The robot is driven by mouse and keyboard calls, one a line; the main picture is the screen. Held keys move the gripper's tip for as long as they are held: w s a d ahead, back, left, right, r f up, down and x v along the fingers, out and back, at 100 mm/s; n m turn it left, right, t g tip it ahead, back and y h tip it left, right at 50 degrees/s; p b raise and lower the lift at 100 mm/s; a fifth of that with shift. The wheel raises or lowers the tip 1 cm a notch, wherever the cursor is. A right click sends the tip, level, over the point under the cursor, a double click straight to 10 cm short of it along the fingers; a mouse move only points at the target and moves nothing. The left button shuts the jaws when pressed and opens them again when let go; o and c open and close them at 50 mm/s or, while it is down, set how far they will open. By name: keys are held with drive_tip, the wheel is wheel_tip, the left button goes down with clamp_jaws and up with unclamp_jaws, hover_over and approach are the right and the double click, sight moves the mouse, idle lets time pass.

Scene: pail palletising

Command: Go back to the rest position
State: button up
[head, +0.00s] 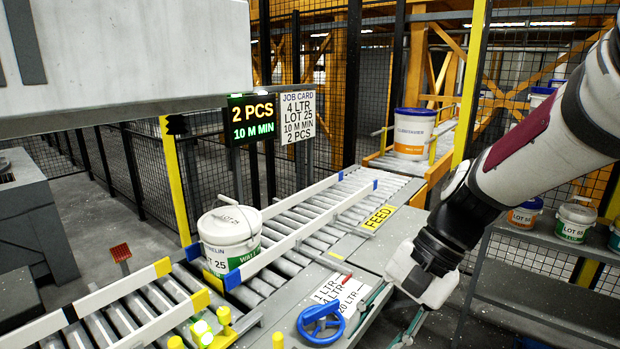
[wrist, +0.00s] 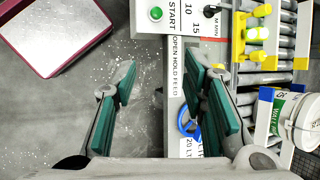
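My gripper (head: 388,322) is at the lower right of the head view, over the area beside the control panel, pointing down. In the wrist view its two green-padded fingers (wrist: 162,95) are spread wide apart with nothing between them. A white pail (head: 231,238) with a green label and "LOT 25" stands upright on the roller conveyor (head: 300,225), left of my gripper and apart from it. Its lid and side also show at the right edge of the wrist view (wrist: 303,122).
A blue handwheel (head: 321,323) and a lettered panel (head: 343,291) lie close to my gripper. A screen (head: 252,118) reads 2 PCS, 10 M MIN. A job card (head: 298,116) hangs beside it. Another pail (head: 412,133) stands at the back. Shelves (head: 535,257) with pails are at right.

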drive_tip(key=s+d+r+n+t+h, duration=0.5)
drive_tip(key=s+d, duration=0.4)
drive_tip(key=s, duration=0.3)
drive_tip(key=shift+s+d+r+n+t+h+p, duration=0.25)
drive_tip(key=shift+d+r+n+t+h, duration=0.2)
drive_tip(key=shift+r+n, duration=0.65)
drive_tip(key=shift+a+r, duration=0.1)
idle(1.5)
